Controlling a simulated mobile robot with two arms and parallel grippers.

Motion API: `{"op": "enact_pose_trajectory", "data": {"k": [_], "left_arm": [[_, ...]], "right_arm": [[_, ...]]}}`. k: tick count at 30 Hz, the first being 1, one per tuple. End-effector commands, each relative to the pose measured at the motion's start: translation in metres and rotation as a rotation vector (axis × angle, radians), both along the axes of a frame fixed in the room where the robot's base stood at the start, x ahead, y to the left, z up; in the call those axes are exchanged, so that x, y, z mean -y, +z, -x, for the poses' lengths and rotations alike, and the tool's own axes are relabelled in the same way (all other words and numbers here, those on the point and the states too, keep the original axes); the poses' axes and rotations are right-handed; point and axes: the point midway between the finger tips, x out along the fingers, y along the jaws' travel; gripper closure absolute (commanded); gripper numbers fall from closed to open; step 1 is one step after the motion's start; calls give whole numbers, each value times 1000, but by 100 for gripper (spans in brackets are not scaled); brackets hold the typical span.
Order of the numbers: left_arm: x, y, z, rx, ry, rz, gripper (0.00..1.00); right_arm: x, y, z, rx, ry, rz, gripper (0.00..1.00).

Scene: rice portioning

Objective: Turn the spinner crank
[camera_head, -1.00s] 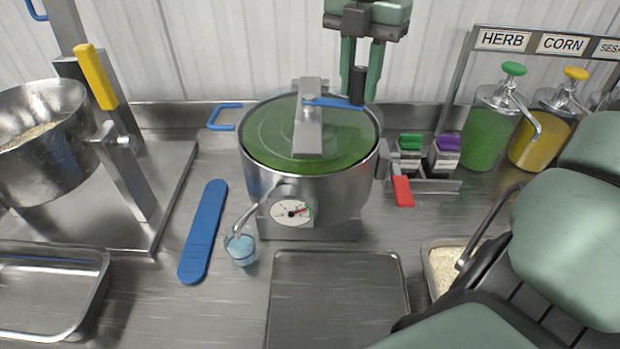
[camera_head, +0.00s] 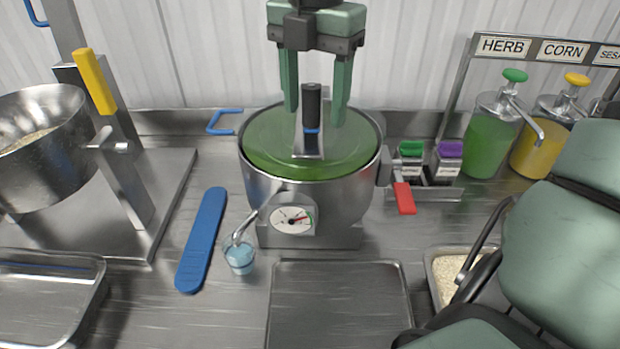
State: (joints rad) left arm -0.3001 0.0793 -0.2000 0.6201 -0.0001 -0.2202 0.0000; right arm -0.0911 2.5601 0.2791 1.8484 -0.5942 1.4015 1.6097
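The spinner is a steel pot (camera_head: 345,205) with a green disc (camera_head: 350,150) inside and a metal bar (camera_head: 308,148) across its top. The crank's black upright knob (camera_head: 311,104) stands over the bar, with a bit of the blue crank arm (camera_head: 311,131) at its base; the rest of that arm is hidden. My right gripper (camera_head: 315,117) comes down from above, its two green fingers on either side of the knob. Gaps show between the knob and both fingers, so it is open. My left gripper is not in view.
A blue paddle (camera_head: 202,240) and a small cup (camera_head: 239,257) lie left of the pot. A red lever (camera_head: 404,198) juts out at its right. A metal tray (camera_head: 340,300) sits in front. Sauce pumps (camera_head: 487,140) stand at the right. My arm covers the lower right.

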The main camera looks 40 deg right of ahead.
Motion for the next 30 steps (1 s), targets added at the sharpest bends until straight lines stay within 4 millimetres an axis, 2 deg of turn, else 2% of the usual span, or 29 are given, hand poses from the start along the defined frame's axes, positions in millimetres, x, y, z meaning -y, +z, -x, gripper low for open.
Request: {"op": "enact_pose_trajectory", "data": {"k": [8,27,30], "left_arm": [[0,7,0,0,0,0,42],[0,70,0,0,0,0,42],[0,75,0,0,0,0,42]], "right_arm": [[0,8,0,-2,1,0,42],[0,85,1,-3,1,0,42],[0,91,1,-3,1,0,42]]}}
